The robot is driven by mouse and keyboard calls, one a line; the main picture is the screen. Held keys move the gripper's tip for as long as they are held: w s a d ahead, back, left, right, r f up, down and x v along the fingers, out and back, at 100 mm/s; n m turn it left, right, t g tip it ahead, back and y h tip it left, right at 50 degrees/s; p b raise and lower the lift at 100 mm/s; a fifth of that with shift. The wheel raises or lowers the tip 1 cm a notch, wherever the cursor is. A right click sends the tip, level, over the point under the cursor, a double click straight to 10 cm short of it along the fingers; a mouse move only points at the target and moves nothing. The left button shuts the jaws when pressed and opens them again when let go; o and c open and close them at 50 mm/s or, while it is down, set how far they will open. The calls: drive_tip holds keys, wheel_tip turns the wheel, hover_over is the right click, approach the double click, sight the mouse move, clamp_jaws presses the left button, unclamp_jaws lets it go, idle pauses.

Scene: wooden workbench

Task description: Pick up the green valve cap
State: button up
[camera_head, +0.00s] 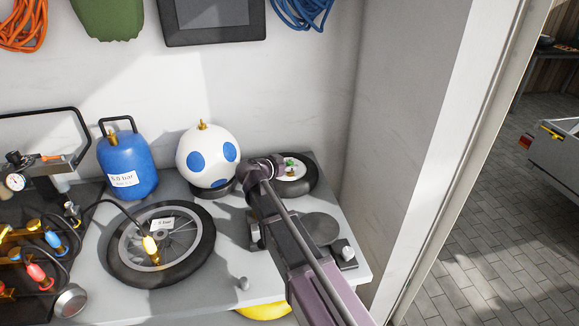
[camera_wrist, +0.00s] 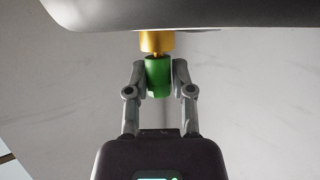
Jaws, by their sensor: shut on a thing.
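The green valve cap (camera_wrist: 158,80) sits between the two fingertips of my gripper (camera_wrist: 158,72) in the wrist view. The fingers are shut on its sides. A gold valve fitting (camera_wrist: 157,41) is directly above the cap in that picture, with a thin gold stem between them. In the head view a small green piece (camera_head: 289,162) shows over the small wheel (camera_head: 303,184) at the right of the bench, just right of my arm's end. The fingers are too small or hidden to make out there.
A large grey rounded surface (camera_wrist: 180,12) spans the top of the wrist view. On the bench (camera_head: 188,286) are a spoked wheel (camera_head: 205,250), a blue tank (camera_head: 127,166), a white ball with blue spots (camera_head: 195,157) and gauges with hoses at the left. A wall stands close behind.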

sight(290, 162)
drive_tip(key=shift+r+p, duration=4.55)
drive_tip(key=shift+r, duration=0.2)
